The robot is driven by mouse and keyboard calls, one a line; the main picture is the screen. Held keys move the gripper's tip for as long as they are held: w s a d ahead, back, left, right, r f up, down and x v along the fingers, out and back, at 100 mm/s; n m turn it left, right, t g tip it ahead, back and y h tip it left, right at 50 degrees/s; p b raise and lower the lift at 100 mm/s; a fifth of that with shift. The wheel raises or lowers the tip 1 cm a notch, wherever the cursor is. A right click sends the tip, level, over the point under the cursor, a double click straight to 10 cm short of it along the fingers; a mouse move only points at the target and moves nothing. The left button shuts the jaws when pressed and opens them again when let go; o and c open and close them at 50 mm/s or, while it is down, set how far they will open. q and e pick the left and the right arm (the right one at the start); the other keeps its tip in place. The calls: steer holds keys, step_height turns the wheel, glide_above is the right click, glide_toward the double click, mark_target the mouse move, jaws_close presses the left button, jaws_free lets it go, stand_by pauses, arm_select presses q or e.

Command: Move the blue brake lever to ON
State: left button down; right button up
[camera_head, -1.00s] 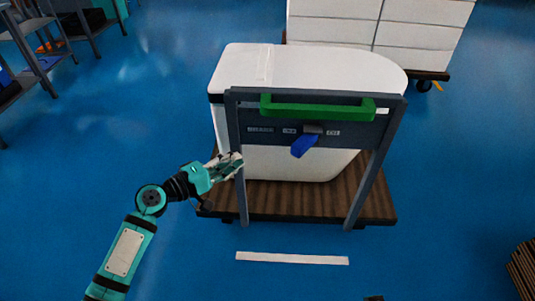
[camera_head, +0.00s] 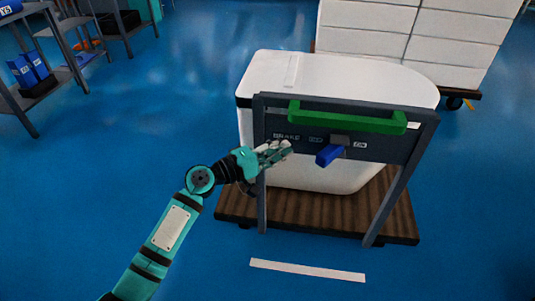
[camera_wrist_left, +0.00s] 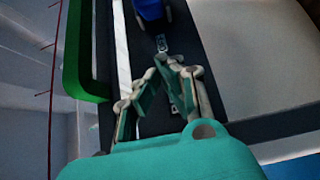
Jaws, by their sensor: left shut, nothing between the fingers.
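The blue brake lever (camera_head: 329,155) sits on the dark panel (camera_head: 283,125) of the cart's frame, under the green handle bar (camera_head: 347,117). Its handle points down and to the left, toward the label to the left of its mount; the ON label (camera_head: 360,146) is to its right. My left gripper (camera_head: 288,148) is shut and empty, in front of the panel's left part, left of the lever and apart from it. In the left wrist view the closed fingertips (camera_wrist_left: 172,62) point toward the blue lever (camera_wrist_left: 149,8), which is cut off at the top edge. My right gripper is not in view.
A white toilet-shaped body (camera_head: 340,75) stands on the brown wooden cart deck (camera_head: 290,215) behind the panel. White stacked boxes (camera_head: 405,35) stand behind it. Shelves (camera_head: 40,85) with blue items are at the far left.

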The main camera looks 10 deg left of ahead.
mark_target(331, 153)
arm_select(q)
steer(key=x, duration=0.3)
steer(key=shift+w+d, duration=0.1)
steer(key=shift+d, duration=0.2)
steer(key=s+d, duration=0.2)
steer(key=shift+s+d+p, duration=0.2)
steer(key=shift+d+p, duration=0.2)
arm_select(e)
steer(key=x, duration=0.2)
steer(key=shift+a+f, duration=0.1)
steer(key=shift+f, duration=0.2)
